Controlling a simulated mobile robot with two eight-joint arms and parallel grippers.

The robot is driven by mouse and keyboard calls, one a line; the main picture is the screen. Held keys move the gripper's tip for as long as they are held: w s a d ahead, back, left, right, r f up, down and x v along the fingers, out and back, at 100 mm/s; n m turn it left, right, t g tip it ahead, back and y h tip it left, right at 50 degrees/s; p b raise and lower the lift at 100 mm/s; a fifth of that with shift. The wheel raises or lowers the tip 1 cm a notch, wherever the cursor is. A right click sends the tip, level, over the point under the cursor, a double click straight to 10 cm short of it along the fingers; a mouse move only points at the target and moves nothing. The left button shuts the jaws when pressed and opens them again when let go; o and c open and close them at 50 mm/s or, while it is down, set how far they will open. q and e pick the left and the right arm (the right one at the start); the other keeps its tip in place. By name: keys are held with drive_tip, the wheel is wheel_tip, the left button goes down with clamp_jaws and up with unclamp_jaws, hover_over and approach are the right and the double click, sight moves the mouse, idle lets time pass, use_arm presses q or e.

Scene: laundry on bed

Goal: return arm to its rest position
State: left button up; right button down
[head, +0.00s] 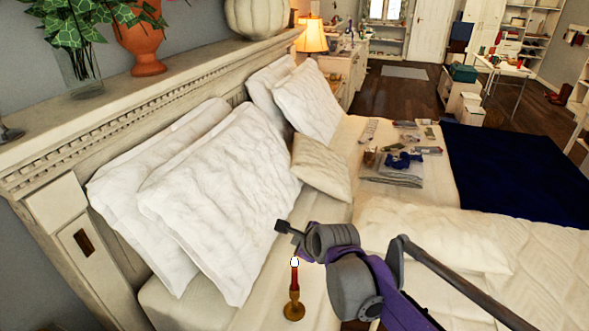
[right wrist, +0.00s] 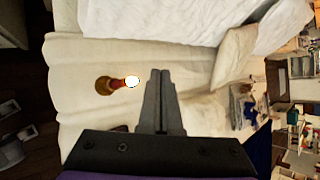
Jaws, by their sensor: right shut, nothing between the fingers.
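My right gripper (head: 284,227) is in the head view, above the bed's near side, on the purple and grey arm that comes in from the lower right. In the right wrist view its fingers (right wrist: 161,76) are together with nothing between them. A red candle in a brass-coloured holder (head: 294,295) stands below and apart from the gripper in the head view. It also shows in the right wrist view (right wrist: 104,85), left of the fingers. My left gripper is not in view.
The bed (head: 440,190) has white pillows (head: 225,190) against a carved headboard (head: 110,145). A folded stack with small items (head: 393,172) and a dark blue blanket (head: 520,170) lie further off. A lit lamp (head: 312,38) stands beyond the headboard.

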drive_tip(key=s+d+f+n+g+h, duration=0.1)
drive_tip(key=s+d+f+n, duration=0.2)
drive_tip(key=s+d+n, duration=0.2)
drive_tip(key=s+d+f+n+g+h, duration=0.1)
drive_tip(key=s+d+f+n, duration=0.2)
drive_tip(key=s+d+n, duration=0.3)
drive_tip(key=s+d+f+n+g+h, duration=0.1)
drive_tip(key=s+d+f+n, duration=0.3)
drive_tip(key=s+n, duration=0.6)
drive_tip(key=s+d, duration=0.1)
drive_tip(key=s, duration=0.5)
drive_tip(key=shift+s+d+h, duration=0.2)
drive_tip(key=shift+d+h, duration=0.15)
drive_tip(key=shift+h, duration=0.05)
drive_tip(key=shift+f, duration=0.1)
